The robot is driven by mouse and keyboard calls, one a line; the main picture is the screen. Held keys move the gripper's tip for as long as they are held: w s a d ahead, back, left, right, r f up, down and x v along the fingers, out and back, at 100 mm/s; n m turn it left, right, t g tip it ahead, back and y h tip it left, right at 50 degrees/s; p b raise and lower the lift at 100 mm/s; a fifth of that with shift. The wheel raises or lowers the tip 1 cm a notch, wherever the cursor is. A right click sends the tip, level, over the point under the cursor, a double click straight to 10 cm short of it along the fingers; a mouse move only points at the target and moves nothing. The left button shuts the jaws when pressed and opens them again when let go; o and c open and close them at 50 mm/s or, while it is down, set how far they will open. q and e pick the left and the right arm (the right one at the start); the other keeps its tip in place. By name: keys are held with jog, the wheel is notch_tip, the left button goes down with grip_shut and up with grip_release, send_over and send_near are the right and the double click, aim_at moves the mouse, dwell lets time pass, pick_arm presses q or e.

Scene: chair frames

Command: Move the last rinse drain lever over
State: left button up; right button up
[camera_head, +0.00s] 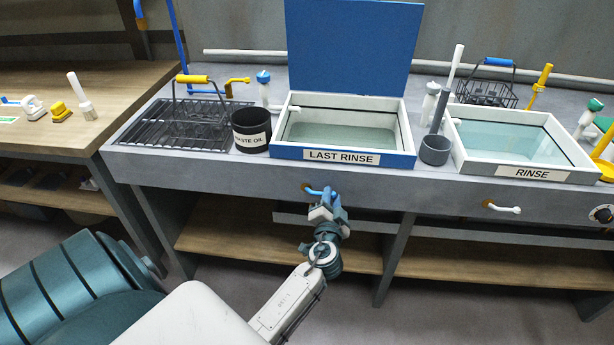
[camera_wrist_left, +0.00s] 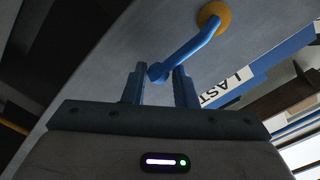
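The last rinse drain lever (camera_head: 317,191) is a blue handle on an orange base, on the counter's front below the LAST RINSE label. It points to the right in the head view. My left gripper (camera_head: 331,198) is at the lever's free end. In the left wrist view the two fingers (camera_wrist_left: 160,85) stand apart, with the blue lever's (camera_wrist_left: 190,50) rounded tip between them near the left finger. A gap shows towards the right finger. I cannot tell if the tip touches the left finger. My right gripper is not in view.
The last rinse basin (camera_head: 343,133) with its raised blue lid (camera_head: 352,45) is above. A black waste oil pot (camera_head: 251,130) and wire rack (camera_head: 180,125) stand left of it. The rinse basin (camera_head: 520,140) is on the right, with a white-handled lever (camera_head: 502,208) below.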

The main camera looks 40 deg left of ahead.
aim_at(330, 180)
pick_arm(q)
jog(key=shift+s+f, duration=0.1)
jog(key=shift+f, duration=0.05)
jog(key=shift+r+p, duration=0.8)
jog(key=shift+r, duration=0.15)
jog(key=shift+c, duration=0.4)
jog(key=shift+r, duration=0.1)
jog(key=shift+s+a+r+p, duration=0.1)
jog(key=shift+a+r+p, duration=0.05)
jog(key=shift+r+p, duration=0.25)
jog(key=shift+s+a+r+p, duration=0.15)
jog(key=shift+r+p, duration=0.1)
jog(key=shift+r, duration=0.2)
jog(key=shift+s+a+r, duration=0.1)
jog(key=shift+a+r, duration=0.1)
jog(key=shift+r, duration=0.05)
